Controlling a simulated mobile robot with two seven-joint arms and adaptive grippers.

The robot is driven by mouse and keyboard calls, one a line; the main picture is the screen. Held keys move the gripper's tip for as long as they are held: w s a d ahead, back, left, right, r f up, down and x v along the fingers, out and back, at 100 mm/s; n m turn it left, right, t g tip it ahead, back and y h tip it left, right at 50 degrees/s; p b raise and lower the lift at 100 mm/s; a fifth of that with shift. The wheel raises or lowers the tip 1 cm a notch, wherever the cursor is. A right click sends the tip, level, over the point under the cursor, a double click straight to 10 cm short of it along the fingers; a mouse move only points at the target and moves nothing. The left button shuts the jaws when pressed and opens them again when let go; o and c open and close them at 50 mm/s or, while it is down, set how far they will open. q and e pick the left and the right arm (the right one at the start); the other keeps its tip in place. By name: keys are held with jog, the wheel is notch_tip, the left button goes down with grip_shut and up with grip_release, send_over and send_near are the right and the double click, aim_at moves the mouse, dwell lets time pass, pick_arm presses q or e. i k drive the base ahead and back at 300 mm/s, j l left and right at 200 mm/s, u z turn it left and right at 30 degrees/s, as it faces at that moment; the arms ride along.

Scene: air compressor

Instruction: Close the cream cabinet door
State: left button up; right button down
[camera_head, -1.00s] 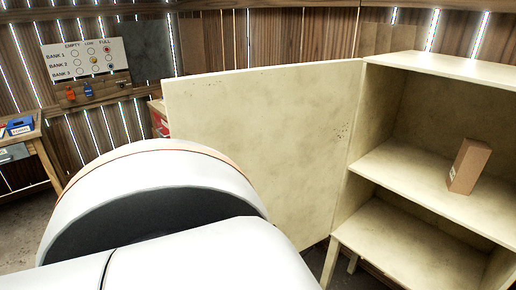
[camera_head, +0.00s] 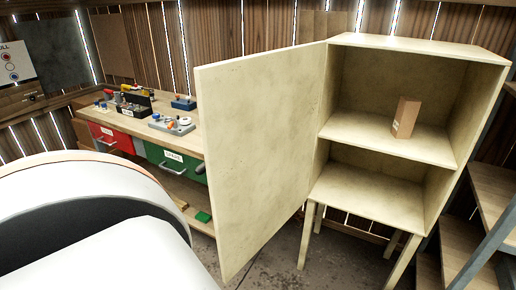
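The cream cabinet (camera_head: 418,46) stands on legs at the right of the head view, with its front open. Its cream door (camera_head: 262,150) is swung wide open, hinged at the cabinet's left side and reaching toward me and to the left. A brown box (camera_head: 406,117) stands upright on the middle shelf. A large white arm link of mine fills the lower left, apart from the door in the picture. Neither gripper shows in this view.
Behind the door is a wooden workbench (camera_head: 150,105) with a red drawer (camera_head: 110,138), a green drawer (camera_head: 172,160) and several tools on top. Wooden steps (camera_head: 492,200) with a grey rail stand right of the cabinet. Bare floor shows under the cabinet.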

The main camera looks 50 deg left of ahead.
aim_at(258, 114)
jog(key=k+j+z, duration=0.1)
jog(key=k+j, duration=0.65)
jog(key=j, duration=0.55)
jog(key=k+j+z, duration=0.1)
jog(key=j, duration=0.2)
jog(key=j+z, duration=0.1)
jog(key=j, duration=1.7)
